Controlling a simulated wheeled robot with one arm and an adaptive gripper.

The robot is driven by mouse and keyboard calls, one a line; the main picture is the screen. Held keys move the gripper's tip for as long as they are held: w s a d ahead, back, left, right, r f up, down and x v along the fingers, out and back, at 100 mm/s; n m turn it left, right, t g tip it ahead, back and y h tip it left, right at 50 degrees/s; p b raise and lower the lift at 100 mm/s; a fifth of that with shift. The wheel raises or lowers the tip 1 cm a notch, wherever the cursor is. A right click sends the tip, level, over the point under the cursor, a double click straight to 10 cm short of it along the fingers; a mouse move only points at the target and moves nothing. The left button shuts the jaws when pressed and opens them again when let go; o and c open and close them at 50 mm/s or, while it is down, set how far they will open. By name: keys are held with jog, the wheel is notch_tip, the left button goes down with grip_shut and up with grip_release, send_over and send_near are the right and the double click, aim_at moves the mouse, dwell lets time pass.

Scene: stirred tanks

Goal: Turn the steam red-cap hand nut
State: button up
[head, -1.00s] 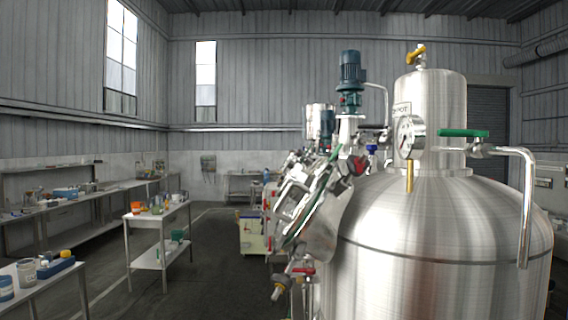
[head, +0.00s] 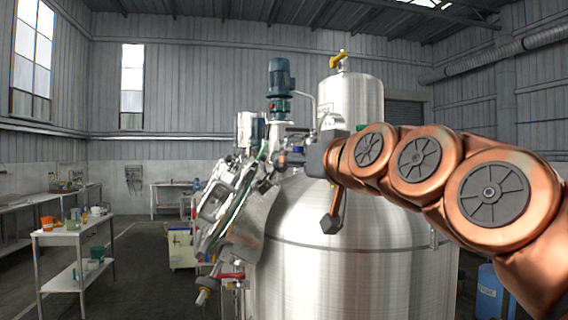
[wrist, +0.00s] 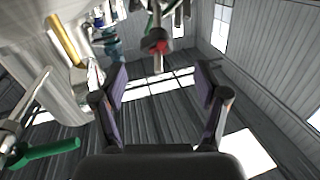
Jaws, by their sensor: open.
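A red cap (wrist: 157,46) on a metal stem shows in the wrist view, past my fingertips and between them in the picture. It appears to be the steam hand nut. In the head view my arm covers the spot on the tank where it sat earlier. My gripper (wrist: 162,78) is open and empty, its two dark fingers spread apart. In the head view my gripper (head: 288,159) is small and partly lost among the fittings on top of the steel tank (head: 350,260). I cannot tell the exact distance to the cap.
A green handle (wrist: 50,151) and a brass fitting (wrist: 63,38) lie left of my fingers in the wrist view. A blue-green motor (head: 281,78) stands above the tank. A lower red-handled valve (head: 230,276) sticks out left. Floor at left is open beside a white table (head: 70,235).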

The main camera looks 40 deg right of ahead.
jog(key=w+p, duration=0.1)
jog(key=w, duration=0.1)
jog(key=w+d+p, duration=0.1)
jog(key=w, duration=0.2)
jog(key=w+p, duration=0.1)
jog(key=w, duration=0.1)
jog(key=shift+w+d+r, duration=0.15)
jog(key=shift+w+d, duration=0.15)
jog(key=c, duration=1.2)
jog(key=shift+o, duration=0.2)
